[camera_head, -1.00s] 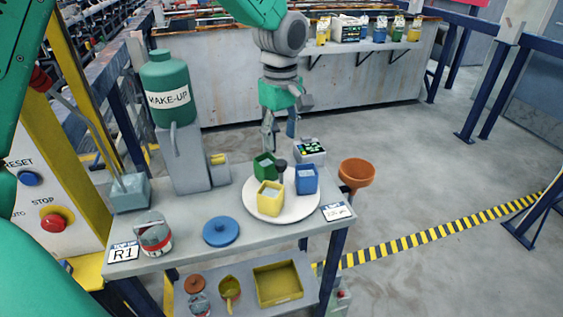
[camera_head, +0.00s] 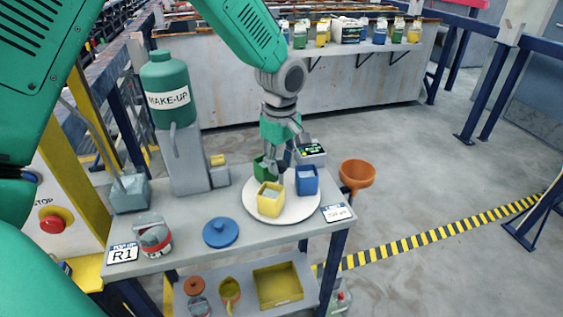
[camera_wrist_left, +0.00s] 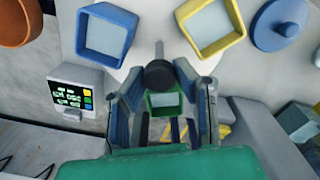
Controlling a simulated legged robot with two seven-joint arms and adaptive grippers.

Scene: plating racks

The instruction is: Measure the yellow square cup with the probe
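The yellow square cup (camera_head: 270,203) stands at the front of a round white plate (camera_head: 297,216), with pale contents. In the left wrist view the yellow cup (camera_wrist_left: 211,27) is at the upper right. The probe (camera_wrist_left: 159,75) shows there as a dark round head with a grey rod. A meter with a lit green display (camera_head: 312,149) stands behind the plate; it also shows in the left wrist view (camera_wrist_left: 72,98). My left gripper (camera_head: 275,172) is low behind the yellow cup. Its fingers are spread on either side of the probe's head, apparently with small gaps. My right gripper is out of view.
A blue square cup (camera_head: 307,181) stands right of the yellow one; a green square cup (camera_head: 262,168) stands behind, close to my left gripper. A blue lid (camera_head: 221,232) and a can (camera_head: 154,236) lie leftward. An orange funnel (camera_head: 357,174) is beyond the table's right edge.

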